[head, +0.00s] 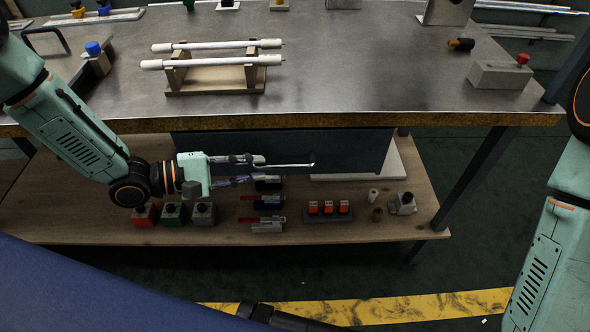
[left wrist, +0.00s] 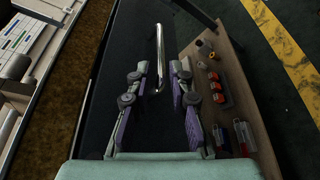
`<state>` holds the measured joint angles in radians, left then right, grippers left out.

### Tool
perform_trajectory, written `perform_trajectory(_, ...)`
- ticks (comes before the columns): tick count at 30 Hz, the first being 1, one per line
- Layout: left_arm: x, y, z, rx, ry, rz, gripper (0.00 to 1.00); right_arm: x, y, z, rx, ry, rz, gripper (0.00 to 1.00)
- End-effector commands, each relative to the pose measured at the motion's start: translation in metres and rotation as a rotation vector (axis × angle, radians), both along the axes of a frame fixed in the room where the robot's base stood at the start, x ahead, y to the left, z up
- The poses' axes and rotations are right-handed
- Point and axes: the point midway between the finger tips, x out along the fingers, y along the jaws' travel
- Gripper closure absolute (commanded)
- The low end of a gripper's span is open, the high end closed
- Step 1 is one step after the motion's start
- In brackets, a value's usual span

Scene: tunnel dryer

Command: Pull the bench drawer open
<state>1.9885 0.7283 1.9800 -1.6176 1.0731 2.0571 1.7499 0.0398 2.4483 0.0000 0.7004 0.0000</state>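The bench drawer (head: 355,148) has a dark blue front just under the front edge of the bench top; no gap shows above it. Its handle is a shiny metal bar (head: 295,165). In the left wrist view the handle (left wrist: 159,50) runs away from me along the dark drawer front (left wrist: 120,50). My left gripper (head: 262,170) is at the left part of the handle. In the left wrist view its two purple-padded fingers (left wrist: 160,72) stand apart, one on each side of the bar's near end, with gaps. My right gripper is not in view.
The bench top (head: 350,70) carries a wooden rack (head: 215,88) with white rods and a grey block with a red knob (head: 500,75). The lower shelf (head: 330,232) holds several small items below the drawer. A bench leg (head: 475,180) stands right. The dark floor in front has a yellow stripe (head: 400,306).

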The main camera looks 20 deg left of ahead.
Motion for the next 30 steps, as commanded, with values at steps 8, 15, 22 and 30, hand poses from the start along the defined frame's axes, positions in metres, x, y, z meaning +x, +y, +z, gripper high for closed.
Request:
perform_trajectory(8, 0.009, -0.015, -0.006, -0.002, 0.001, 0.0, 0.8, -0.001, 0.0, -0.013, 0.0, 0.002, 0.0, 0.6)
perform_trajectory(15, 0.026, -0.039, -0.013, 0.0, 0.0, -0.001, 0.8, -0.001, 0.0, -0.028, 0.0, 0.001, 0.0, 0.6)
perform_trajectory(22, 0.039, -0.057, -0.016, -0.001, 0.001, -0.001, 0.8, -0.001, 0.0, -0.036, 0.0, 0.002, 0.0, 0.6)
perform_trajectory(30, 0.044, -0.062, -0.016, -0.001, 0.0, 0.001, 0.8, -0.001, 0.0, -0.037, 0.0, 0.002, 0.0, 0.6)
